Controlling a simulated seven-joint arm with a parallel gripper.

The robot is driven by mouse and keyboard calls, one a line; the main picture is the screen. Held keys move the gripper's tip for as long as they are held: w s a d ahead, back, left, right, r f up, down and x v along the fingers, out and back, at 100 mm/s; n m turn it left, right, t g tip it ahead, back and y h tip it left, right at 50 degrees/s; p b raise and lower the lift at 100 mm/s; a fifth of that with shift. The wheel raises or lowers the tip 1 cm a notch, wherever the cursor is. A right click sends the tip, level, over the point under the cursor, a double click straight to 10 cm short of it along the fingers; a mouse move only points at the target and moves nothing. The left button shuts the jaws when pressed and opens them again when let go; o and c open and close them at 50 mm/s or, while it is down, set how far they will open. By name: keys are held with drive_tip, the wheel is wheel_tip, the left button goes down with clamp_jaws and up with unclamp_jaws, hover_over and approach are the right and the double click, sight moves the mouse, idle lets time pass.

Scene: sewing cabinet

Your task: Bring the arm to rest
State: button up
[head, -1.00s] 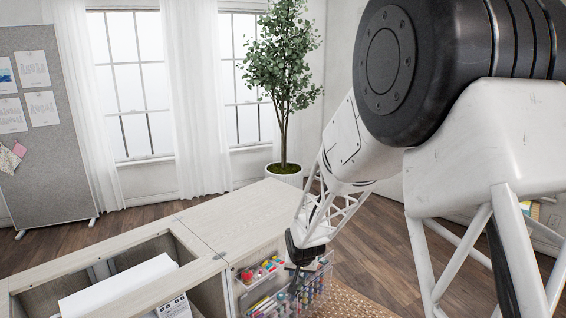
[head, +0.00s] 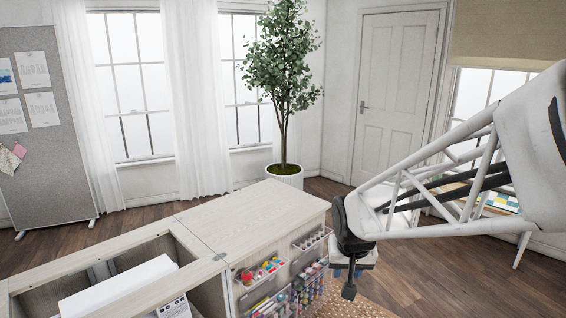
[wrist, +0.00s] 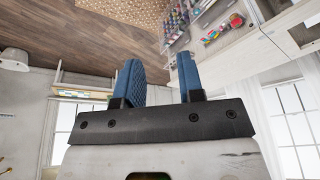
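My gripper (head: 347,280) hangs just right of the sewing cabinet's open end, in front of the woven rug, in the head view. In the wrist view my gripper (wrist: 160,75) shows two blue ridged fingers apart, with nothing between them. The sewing cabinet (head: 250,218) has a pale wood top and an open well at the left. Its end racks hold colourful sewing supplies; the racks (wrist: 190,25) also show at the top of the wrist view. I cannot tell the exact gap between my gripper and the racks in the head view.
A potted tree (head: 285,170) stands behind the cabinet by the windows. A white door (head: 397,95) is at the back. A low shelf (head: 490,195) with colourful items is at the right. Wood floor (head: 420,275) lies open right of the cabinet.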

drive_tip(key=s+d+r, duration=0.2)
drive_tip(key=s, duration=0.8)
drive_tip(key=s+d+r+g, duration=0.1)
drive_tip(key=s+d+r, duration=0.1)
drive_tip(key=s, duration=0.9)
drive_tip(key=shift+s+r+n, duration=0.2)
drive_tip(key=shift+r+n, duration=0.1)
drive_tip(key=shift+r, duration=0.45)
idle(0.9)
